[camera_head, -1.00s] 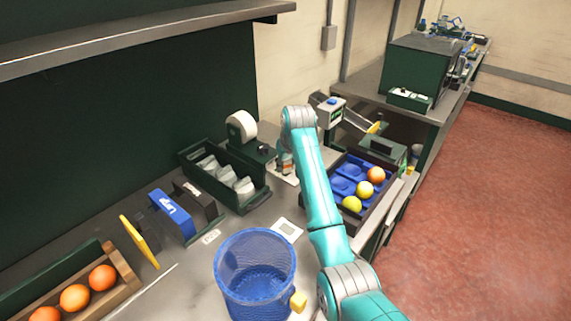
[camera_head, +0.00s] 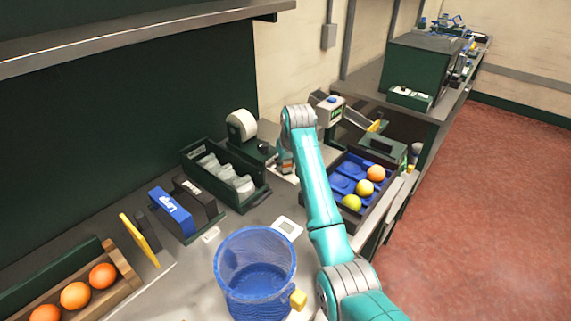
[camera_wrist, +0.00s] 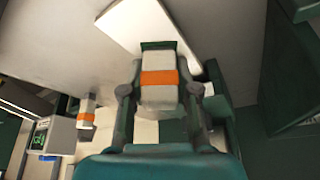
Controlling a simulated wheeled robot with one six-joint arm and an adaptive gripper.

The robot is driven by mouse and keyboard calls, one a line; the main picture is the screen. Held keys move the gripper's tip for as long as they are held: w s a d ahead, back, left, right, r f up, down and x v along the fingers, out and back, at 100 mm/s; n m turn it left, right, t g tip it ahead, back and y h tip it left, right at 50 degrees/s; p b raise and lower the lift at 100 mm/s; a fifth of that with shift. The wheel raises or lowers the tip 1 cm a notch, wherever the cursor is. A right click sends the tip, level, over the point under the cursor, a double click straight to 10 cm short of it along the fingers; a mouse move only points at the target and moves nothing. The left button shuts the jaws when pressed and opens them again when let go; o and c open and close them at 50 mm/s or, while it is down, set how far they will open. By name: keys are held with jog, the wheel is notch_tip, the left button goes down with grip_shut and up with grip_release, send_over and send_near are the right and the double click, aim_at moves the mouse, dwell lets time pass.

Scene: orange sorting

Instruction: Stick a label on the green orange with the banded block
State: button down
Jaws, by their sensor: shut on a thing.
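In the wrist view, my gripper (camera_wrist: 160,92) is shut on a white block with an orange band (camera_wrist: 158,78). The block's far end is by a dark green piece. In the head view my arm hides most of the gripper and the block. A yellow-green orange (camera_head: 352,203) sits at the near end of a blue tray (camera_head: 341,187) to the right of my arm. A yellower fruit (camera_head: 364,188) and an orange one (camera_head: 376,173) sit behind it. A second white piece with an orange band (camera_wrist: 86,116) shows at the left in the wrist view.
A white roll on a dark dispenser (camera_head: 241,126) stands left of my gripper. A green bin (camera_head: 215,198) holds pale packets. A blue mesh basket (camera_head: 254,255) stands in front. A wooden rack (camera_head: 124,268) with oranges is at the left.

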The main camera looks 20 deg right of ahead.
jog(key=shift+f, duration=0.1)
jog(key=shift+r, duration=3.55)
jog(key=shift+d, duration=0.15)
